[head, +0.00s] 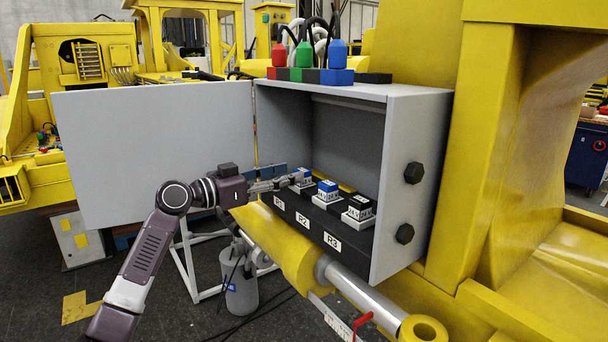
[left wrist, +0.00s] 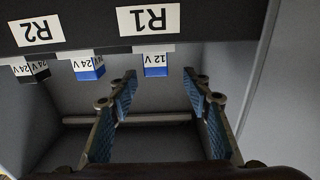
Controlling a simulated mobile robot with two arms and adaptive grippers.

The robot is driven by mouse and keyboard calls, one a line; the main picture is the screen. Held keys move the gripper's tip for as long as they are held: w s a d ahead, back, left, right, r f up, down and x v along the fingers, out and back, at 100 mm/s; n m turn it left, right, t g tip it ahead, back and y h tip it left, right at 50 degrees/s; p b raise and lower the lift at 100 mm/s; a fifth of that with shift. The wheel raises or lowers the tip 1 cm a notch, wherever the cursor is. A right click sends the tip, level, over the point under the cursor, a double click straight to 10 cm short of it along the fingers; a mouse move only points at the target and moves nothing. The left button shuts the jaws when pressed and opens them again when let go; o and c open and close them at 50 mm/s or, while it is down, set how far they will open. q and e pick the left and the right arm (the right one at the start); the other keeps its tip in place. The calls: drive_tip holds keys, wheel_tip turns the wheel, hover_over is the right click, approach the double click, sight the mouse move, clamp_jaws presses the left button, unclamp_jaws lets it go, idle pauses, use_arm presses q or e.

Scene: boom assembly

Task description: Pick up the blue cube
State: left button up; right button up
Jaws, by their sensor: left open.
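Two small blue-and-white cubes sit on a black rail inside a grey cabinet. One blue cube (head: 305,173) is at R1; in the left wrist view this cube (left wrist: 156,67) reads 12 V. The other blue cube (head: 328,186) is at R2; in the left wrist view it (left wrist: 90,70) reads 24 V. My left gripper (head: 291,181) reaches in from the left to the R1 cube. In the left wrist view the left gripper (left wrist: 159,76) is open, with the R1 cube lying between the lines of its fingertips. Contact cannot be told. My right gripper is not in view.
A black-topped cube (head: 360,206) sits at R3. The cabinet's side wall (head: 405,210) stands right of the rail, and its open door (head: 155,140) is at the left. Red, green and blue connectors (head: 304,56) stand on top. A yellow cylinder (head: 300,255) runs below.

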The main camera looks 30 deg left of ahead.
sight(303, 169)
use_arm(q)
drive_tip(key=shift+w+d+r+p, duration=0.2)
drive_tip(key=shift+w+d+p, duration=0.15)
drive_tip(key=shift+w+p, duration=0.15)
drive_tip(key=shift+w+d+r+p, duration=0.2)
drive_tip(key=shift+w+d+p, duration=0.1)
drive_tip(key=shift+w+p, duration=0.15)
drive_tip(key=x, duration=0.1)
drive_tip(key=p+x, duration=0.1)
drive_tip(key=shift+w+d+f, duration=0.15)
drive_tip(key=shift+w+f, duration=0.1)
drive_tip(key=shift+w, duration=0.05)
drive_tip(key=shift+f, duration=0.1)
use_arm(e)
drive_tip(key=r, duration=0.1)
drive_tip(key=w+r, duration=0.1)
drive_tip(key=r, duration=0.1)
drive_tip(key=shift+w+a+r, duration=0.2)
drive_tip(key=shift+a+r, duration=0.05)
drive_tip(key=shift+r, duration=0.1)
